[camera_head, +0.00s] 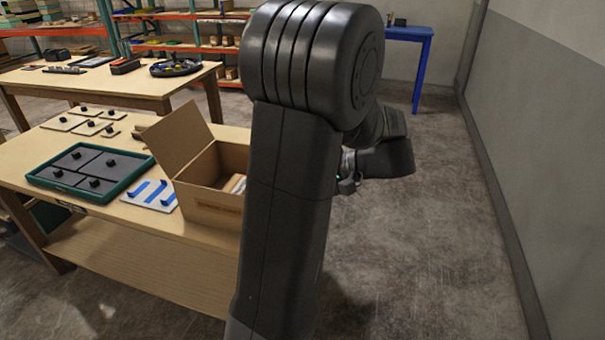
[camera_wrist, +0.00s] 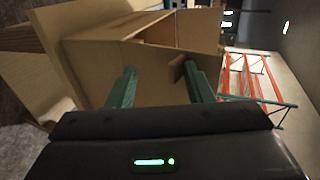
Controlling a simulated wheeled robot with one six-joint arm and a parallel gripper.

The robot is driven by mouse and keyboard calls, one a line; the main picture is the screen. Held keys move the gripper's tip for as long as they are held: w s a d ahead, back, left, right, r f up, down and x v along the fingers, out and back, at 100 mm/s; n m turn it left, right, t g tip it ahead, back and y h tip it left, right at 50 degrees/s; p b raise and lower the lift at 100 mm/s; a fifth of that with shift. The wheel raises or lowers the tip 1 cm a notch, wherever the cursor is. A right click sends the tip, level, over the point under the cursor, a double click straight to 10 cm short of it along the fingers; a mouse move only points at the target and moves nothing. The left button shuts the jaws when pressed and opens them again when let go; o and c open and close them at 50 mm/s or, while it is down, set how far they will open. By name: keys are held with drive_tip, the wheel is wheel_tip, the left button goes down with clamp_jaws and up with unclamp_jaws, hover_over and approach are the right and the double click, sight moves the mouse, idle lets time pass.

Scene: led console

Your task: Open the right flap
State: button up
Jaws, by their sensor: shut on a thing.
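The open cardboard box (camera_head: 212,207) stands on the wooden table, with its left flap (camera_head: 177,138) raised and leaning outward. My arm hides the box's right side and right flap in the head view. In the wrist view, the box (camera_wrist: 145,28) fills the upper middle. My gripper (camera_wrist: 160,84) has its two green fingers on either side of a brown cardboard panel, which I take to be the right flap (camera_wrist: 155,88). The gripper is shut on it. The exact contact at the fingertips is hard to make out.
A green-rimmed tray (camera_head: 45,178) with dark panels and a white plate with blue strips (camera_head: 150,195) lie left of the box on the table (camera_head: 130,250). Another table (camera_head: 110,85) stands behind. Open floor and a grey wall (camera_head: 540,130) are on the right.

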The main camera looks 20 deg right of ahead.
drive_tip(key=shift+s+f, duration=0.15)
drive_tip(key=shift+f, duration=0.2)
drive_tip(key=v, duration=1.4)
drive_tip(key=shift+r, duration=0.35)
drive_tip(key=shift+w+a, duration=0.15)
drive_tip(key=shift+w, duration=0.15)
drive_tip(key=x, duration=1.2)
drive_tip(key=shift+f, duration=0.15)
